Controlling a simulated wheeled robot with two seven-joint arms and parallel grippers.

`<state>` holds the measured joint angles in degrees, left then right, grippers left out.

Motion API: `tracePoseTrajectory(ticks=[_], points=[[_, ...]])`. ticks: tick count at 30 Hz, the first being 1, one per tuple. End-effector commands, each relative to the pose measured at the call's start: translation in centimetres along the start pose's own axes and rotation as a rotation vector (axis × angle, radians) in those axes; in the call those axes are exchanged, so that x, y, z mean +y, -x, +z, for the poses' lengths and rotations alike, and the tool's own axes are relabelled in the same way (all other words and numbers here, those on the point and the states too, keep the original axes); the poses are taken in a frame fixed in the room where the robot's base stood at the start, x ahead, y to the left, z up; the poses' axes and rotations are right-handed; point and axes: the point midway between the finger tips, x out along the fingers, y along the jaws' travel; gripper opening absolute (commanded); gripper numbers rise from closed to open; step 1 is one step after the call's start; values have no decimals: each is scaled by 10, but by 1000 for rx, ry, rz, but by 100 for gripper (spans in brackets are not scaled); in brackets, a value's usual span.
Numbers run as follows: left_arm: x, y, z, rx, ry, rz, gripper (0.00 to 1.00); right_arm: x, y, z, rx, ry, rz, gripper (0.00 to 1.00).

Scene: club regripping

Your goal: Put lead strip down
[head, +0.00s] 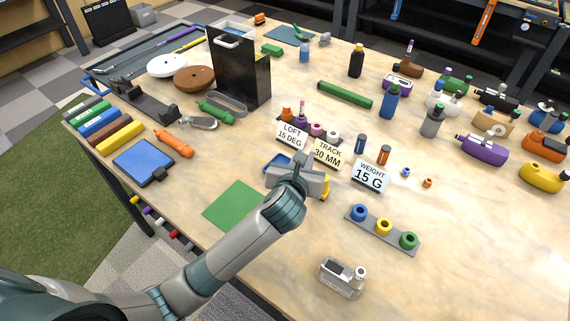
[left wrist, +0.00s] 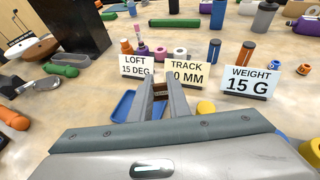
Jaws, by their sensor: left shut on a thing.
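My left gripper (head: 301,160) reaches over the middle of the table, just in front of the LOFT and TRACK cards. It also shows in the left wrist view (left wrist: 161,84), its two fingers close together. My right gripper is in neither view.
Cards reading LOFT 15 DEG (head: 291,136), TRACK 30 MM (head: 326,153) and WEIGHT 15 G (head: 369,176) stand close by. A yellow item (head: 326,187) is beside the gripper. A green mat (head: 232,206) lies front left. A grey rack (head: 383,230) holds blue, yellow and green rings.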

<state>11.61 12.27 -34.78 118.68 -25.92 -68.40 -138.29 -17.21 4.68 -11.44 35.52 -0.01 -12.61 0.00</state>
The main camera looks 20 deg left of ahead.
Motion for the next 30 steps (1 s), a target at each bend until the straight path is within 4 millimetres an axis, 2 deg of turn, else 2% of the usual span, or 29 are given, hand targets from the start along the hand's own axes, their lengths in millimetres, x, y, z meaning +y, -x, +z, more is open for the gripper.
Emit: tracePoseTrajectory(ticks=[1,6,12,25,30], points=[[10,-6,-3,3,-2,5,0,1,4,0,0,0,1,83],[38,-28,-14,3,-2,4,0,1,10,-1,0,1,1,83],[56,-44,-23,2,-1,1,0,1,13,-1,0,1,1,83],[60,-48,-26,0,0,0,0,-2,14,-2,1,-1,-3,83],[59,-53,-39,4,0,1,0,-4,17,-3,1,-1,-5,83]])
